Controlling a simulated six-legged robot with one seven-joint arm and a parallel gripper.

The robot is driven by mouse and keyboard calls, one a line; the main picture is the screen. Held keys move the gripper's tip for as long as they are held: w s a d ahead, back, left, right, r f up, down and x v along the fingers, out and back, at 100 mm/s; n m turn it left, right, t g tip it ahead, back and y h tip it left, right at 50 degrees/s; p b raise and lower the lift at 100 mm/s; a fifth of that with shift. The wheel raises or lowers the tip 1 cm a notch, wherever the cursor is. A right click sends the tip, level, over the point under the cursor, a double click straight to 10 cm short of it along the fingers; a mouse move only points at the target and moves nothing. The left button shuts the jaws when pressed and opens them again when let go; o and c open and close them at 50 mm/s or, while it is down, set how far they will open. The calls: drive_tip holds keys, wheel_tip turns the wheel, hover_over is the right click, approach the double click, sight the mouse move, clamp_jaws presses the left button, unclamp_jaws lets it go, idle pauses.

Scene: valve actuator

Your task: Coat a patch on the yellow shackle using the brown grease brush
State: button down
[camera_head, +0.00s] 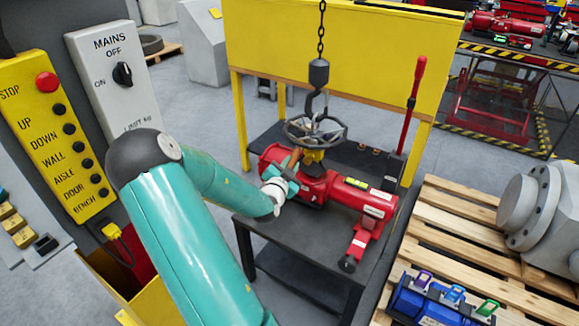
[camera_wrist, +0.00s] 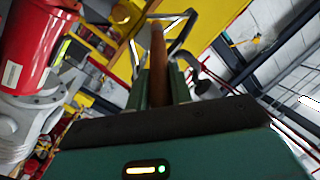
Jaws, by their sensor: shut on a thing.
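My gripper (camera_head: 288,181) is at the left side of the red valve actuator (camera_head: 345,193) in the head view. In the wrist view my gripper (camera_wrist: 160,82) is shut on the brown grease brush (camera_wrist: 158,55), whose handle stands up between the fingers and points away from the wrist. In the head view the brush (camera_head: 295,158) is a small brown stick rising toward the handwheel.
The grey handwheel (camera_head: 315,129) and the hook (camera_head: 318,75) on its chain are close above my gripper. The actuator lies on a dark table (camera_head: 265,232). A red lever (camera_head: 412,105) stands behind. A wooden pallet (camera_head: 440,235) is at the right.

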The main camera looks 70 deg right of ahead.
drive_tip(key=shift+d, duration=0.15)
drive_tip(key=s, duration=0.6)
drive_tip(key=shift+s+a, duration=0.15)
drive_tip(key=shift+a, duration=0.3)
idle(0.3)
